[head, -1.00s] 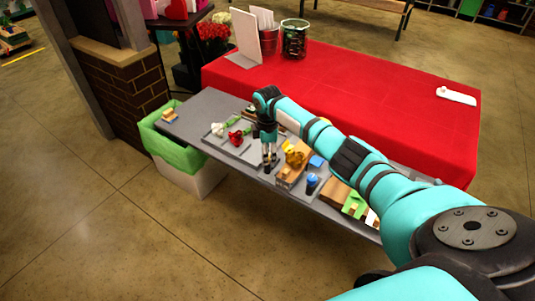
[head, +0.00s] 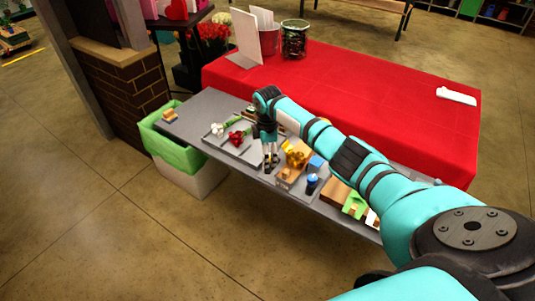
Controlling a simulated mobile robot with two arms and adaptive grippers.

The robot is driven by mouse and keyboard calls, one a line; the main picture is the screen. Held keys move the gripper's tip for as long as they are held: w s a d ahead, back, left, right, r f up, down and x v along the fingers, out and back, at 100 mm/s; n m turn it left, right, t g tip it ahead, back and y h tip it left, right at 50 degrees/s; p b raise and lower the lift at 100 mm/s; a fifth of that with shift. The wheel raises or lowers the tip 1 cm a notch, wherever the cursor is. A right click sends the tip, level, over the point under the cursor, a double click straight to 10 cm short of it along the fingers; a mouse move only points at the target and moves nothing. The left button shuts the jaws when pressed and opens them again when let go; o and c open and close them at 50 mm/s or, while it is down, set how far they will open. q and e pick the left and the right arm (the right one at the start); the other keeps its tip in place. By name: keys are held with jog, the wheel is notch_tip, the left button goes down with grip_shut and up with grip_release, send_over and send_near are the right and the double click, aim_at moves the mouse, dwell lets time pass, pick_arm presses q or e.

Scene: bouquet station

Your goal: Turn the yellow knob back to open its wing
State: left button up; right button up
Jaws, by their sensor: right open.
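The yellow knob (head: 296,158) sits on top of a wooden block (head: 286,178) on the grey table. Its finer shape and the state of its wing are too small to tell. My right gripper (head: 271,167) points down just left of the knob and block, open and empty. I cannot tell whether a finger touches the block. My left gripper is not in view.
A blue knob (head: 312,181) and a blue block (head: 316,163) stand right of the wooden block. A grey tray (head: 246,155) with red and white flowers lies to the left. A green-lined bin (head: 176,150) stands at the table's left end. A red-covered table (head: 400,115) is behind.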

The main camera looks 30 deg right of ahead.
notch_tip(320, 180, up, 12)
dwell(0.5)
dwell(0.3)
